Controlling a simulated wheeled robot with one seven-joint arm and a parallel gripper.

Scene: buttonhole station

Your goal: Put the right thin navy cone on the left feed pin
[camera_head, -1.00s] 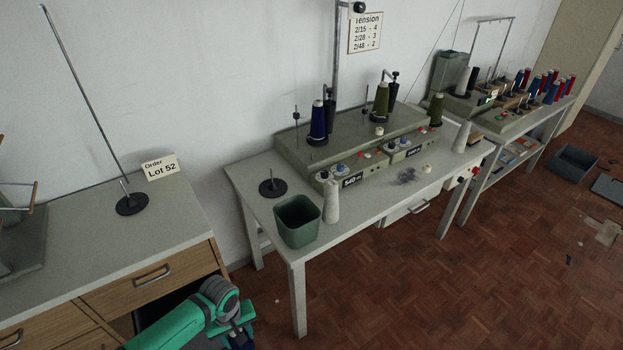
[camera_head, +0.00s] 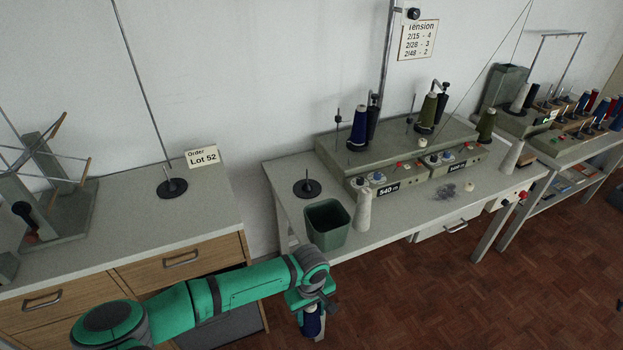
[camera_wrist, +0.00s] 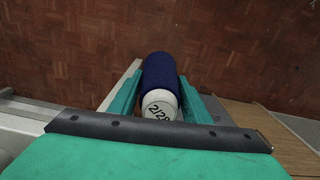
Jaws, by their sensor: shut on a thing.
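My gripper (camera_head: 312,300) is shut on a navy cone (camera_wrist: 160,73), held low in front of the winder table. In the wrist view the cone lies between the two green fingers, its white end marked "2/28" facing the camera. In the head view the cone (camera_head: 312,324) shows partly below the gripper. A bare upright pin on a black round base (camera_head: 307,188) stands at the left end of the winder table, clear of the gripper. Another navy cone (camera_head: 357,130) stands on the winder's left part. No label shows which pin is the left feed pin.
A green bin (camera_head: 327,225) and a white cone (camera_head: 364,212) stand at the table's front left. The winder (camera_head: 400,150) carries olive cones. A gap separates bench and table.

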